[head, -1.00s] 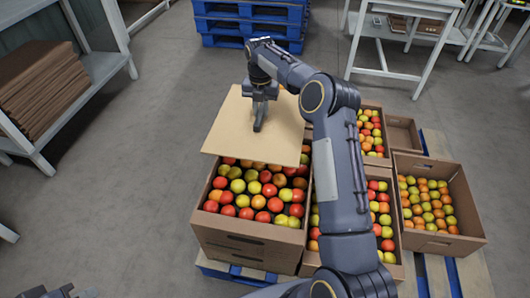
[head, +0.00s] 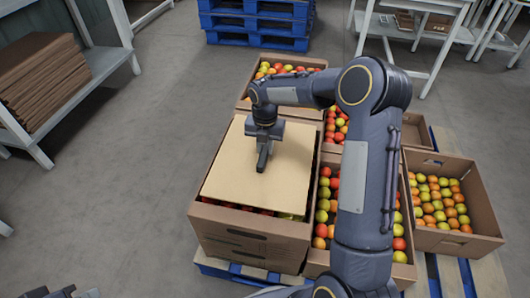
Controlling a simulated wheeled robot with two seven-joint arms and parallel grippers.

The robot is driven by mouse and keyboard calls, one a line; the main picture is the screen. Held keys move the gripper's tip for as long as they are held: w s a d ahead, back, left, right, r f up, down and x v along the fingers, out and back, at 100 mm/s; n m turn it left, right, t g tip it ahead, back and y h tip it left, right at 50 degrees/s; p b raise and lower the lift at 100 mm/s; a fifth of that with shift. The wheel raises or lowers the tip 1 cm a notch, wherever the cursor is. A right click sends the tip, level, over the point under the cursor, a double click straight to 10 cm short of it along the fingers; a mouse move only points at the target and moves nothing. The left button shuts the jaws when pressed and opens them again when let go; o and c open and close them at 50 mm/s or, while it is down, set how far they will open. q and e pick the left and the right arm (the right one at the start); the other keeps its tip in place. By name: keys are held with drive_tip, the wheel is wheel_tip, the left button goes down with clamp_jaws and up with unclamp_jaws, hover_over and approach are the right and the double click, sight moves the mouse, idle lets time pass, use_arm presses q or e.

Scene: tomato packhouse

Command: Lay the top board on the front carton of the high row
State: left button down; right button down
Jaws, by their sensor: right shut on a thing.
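The top board (head: 229,181) is a flat tan sheet. It covers most of the front carton (head: 245,245) of the left row, with a strip of red and yellow tomatoes showing along its near edge. My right gripper (head: 263,162) is shut on the board near its middle, from above. I cannot tell whether the board touches the carton's rim all round. A dark part of my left gripper (head: 62,293) shows at the bottom left edge, mostly cut off, so its jaws are unclear.
An open tomato carton (head: 246,104) stands behind the front one. Lower open cartons, including one at the right (head: 470,243), share the blue pallet (head: 232,271). A shelf with stacked brown boards (head: 45,85) is at the left. Blue pallets (head: 258,25) stand at the back.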

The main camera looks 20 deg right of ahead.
drive_tip(key=shift+f, duration=0.8)
use_arm(q)
drive_tip(key=shift+f, duration=0.4)
use_arm(e)
drive_tip(key=shift+r, duration=0.1)
drive_tip(key=c, duration=1.3)
unclamp_jaws()
